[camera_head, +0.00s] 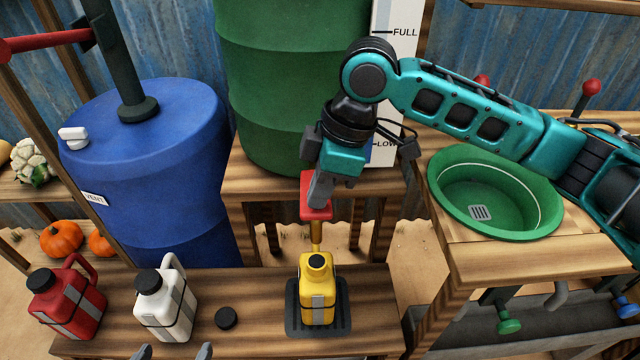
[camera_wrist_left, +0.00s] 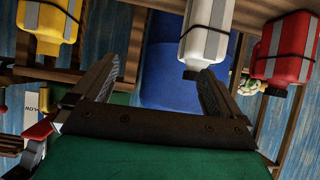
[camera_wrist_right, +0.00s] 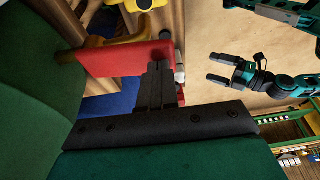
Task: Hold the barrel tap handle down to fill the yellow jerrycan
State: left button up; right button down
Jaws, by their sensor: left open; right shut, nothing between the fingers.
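The yellow jerrycan (camera_head: 320,296) stands upright on a dark drip tray (camera_head: 343,328), its open neck beneath the brass tap (camera_head: 316,236) of the green barrel (camera_head: 290,85). The red tap handle (camera_head: 327,210) is partly covered by my right gripper (camera_head: 317,197). In the right wrist view my closed, empty fingers (camera_wrist_right: 158,68) overlap the handle (camera_wrist_right: 125,58); whether they touch it is unclear. No stream is visible. My left gripper (camera_head: 175,352) is open and empty at the bench's front edge, before the white jerrycan. The left wrist view shows the yellow jerrycan (camera_wrist_left: 45,22) too.
A red jerrycan (camera_head: 70,308), a white jerrycan (camera_head: 168,305) and a loose black cap (camera_head: 226,317) are on the bench left of the tray. A blue barrel (camera_head: 165,150) stands behind. A green basin (camera_head: 455,215) is on the right. The bench right of the tray is clear.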

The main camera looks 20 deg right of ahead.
aim_at(321, 212)
jog(key=shift+s+f+t+p, duration=0.15)
jog(key=shift+s+t+p, duration=0.1)
jog(key=shift+t+p, duration=0.1)
jog(key=p, duration=0.1)
jog(key=f+p, duration=0.1)
jog(key=shift+s+a+p, duration=0.1)
jog(key=shift+s+p, duration=0.2)
jog(key=shift+p, duration=0.1)
jog(key=shift+s+f+p, duration=0.1)
jog(key=shift+f+p, duration=0.55)
jog(key=shift+f, duration=0.05)
jog(key=shift+a+f, duration=0.1)
jog(key=shift+f, duration=0.25)
pick_arm(q)
jog(key=shift+s+a+r+y, duration=0.2)
jog(key=shift+s+a+r, duration=0.2)
jog(key=shift+a, duration=0.25)
jog(key=shift+s+a+r+y, duration=0.2)
jog(key=shift+s+a+r, duration=0.2)
jog(key=shift+a, duration=0.2)
jog(key=shift+d, duration=0.15)
jog(key=shift+w+r, duration=0.2)
jog(key=shift+w, duration=0.1)
jog(key=shift+s+f, duration=0.1)
jog(key=shift+s, duration=0.15)
dwell(4.0)
